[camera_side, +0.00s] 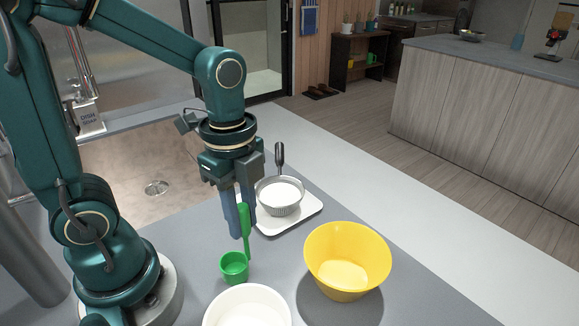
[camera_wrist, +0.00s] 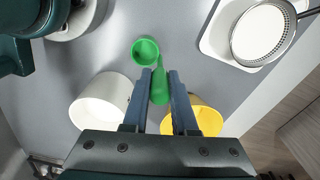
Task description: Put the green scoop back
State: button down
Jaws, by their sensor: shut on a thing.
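The green scoop (camera_side: 234,267) has a round cup and a long handle that points up between my fingers. My gripper (camera_side: 244,230) points down and is shut on the scoop's handle. The cup hangs below the fingertips; I cannot tell whether it touches the counter. In the wrist view the scoop (camera_wrist: 146,50) shows its open cup, and the handle runs back between the two fingers of my gripper (camera_wrist: 162,76). The inside of the cup looks green and empty.
A white bowl (camera_side: 247,291) stands in front of the scoop, and a yellow bowl (camera_side: 347,232) to its right. Behind, a white tray (camera_side: 310,207) holds a metal sieve (camera_side: 281,208) with a dark handle and white contents. Bare grey counter (camera_side: 195,232) lies left of the scoop.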

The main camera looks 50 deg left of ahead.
jog(key=shift+f, duration=0.4)
jog(key=c, duration=0.7)
grip_release()
